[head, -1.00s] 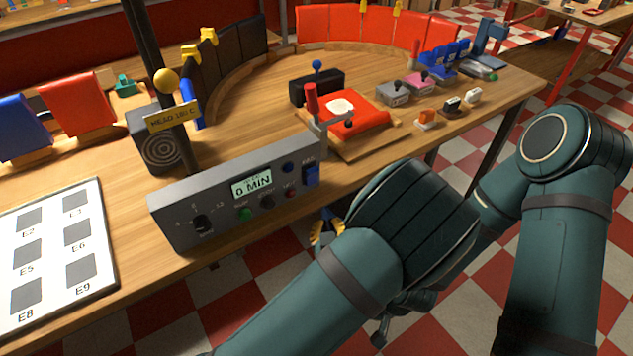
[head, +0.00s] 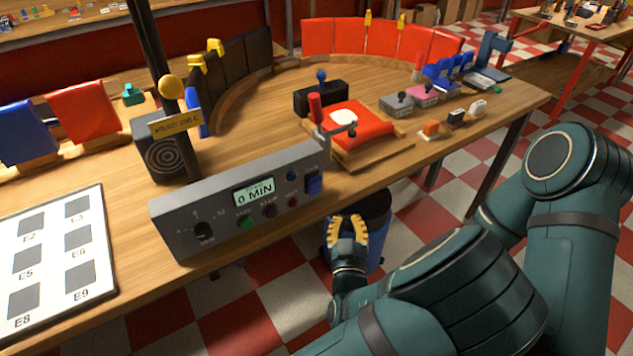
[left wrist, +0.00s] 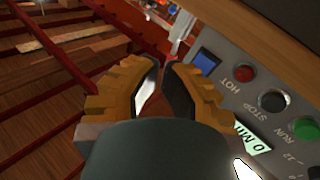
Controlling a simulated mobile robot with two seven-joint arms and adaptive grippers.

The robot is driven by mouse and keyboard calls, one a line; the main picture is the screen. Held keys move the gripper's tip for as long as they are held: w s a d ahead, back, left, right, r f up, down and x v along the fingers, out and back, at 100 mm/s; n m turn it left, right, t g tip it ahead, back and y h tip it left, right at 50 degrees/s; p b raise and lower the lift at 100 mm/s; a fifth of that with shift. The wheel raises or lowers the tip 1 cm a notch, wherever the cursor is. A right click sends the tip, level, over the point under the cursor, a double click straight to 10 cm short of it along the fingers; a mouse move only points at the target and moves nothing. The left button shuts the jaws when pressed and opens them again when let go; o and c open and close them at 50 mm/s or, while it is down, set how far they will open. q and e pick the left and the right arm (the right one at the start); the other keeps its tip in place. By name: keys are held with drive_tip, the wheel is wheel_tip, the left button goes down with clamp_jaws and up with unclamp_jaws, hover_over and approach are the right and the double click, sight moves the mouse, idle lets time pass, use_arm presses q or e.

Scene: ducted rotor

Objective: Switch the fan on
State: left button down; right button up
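A grey control box (head: 215,210) stands near the table's front edge in the head view. Its front has a dial (head: 204,231), a display (head: 254,191) reading "0 MIN", green, black and red round parts, and a blue rocker switch (head: 313,184) at the right end. The rocker also shows in the left wrist view (left wrist: 206,61), beside the red part marked HOT. I cannot read its setting. My left gripper (head: 347,224), with yellow fingers, is open and empty, in front of and below the box's right end, apart from the rocker. My right gripper is not in view.
A red pad press (head: 372,128) with a lever stands right of the box. A dark post with a sign (head: 174,124) and a round-grilled box (head: 163,158) stand behind it. A white card (head: 52,250) lies left. A dark blue bin (head: 376,220) stands beyond my gripper.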

sight(315, 186)
use_arm(q)
drive_tip(key=w+a+r+p, duration=0.2)
drive_tip(key=w+a+r, duration=0.1)
drive_tip(key=w, duration=0.2)
drive_tip(key=shift+a+p, duration=0.3)
drive_tip(key=shift+a, duration=0.1)
drive_tip(key=shift+w, duration=0.15)
idle(1.1)
drive_tip(key=shift+w+a+r, duration=0.15)
drive_tip(key=shift+w+a, duration=0.1)
drive_tip(key=shift+w, duration=0.05)
drive_tip(key=shift+w+a+r, duration=0.5)
drive_tip(key=shift+w+r, duration=0.1)
drive_tip(key=shift+w, duration=0.05)
idle(1.7)
drive_tip(key=shift+s+f, duration=0.1)
drive_tip(key=shift+s+d+f+b, duration=0.5)
drive_tip(key=shift+s+f+b, duration=0.1)
drive_tip(key=shift+s+b, duration=0.15)
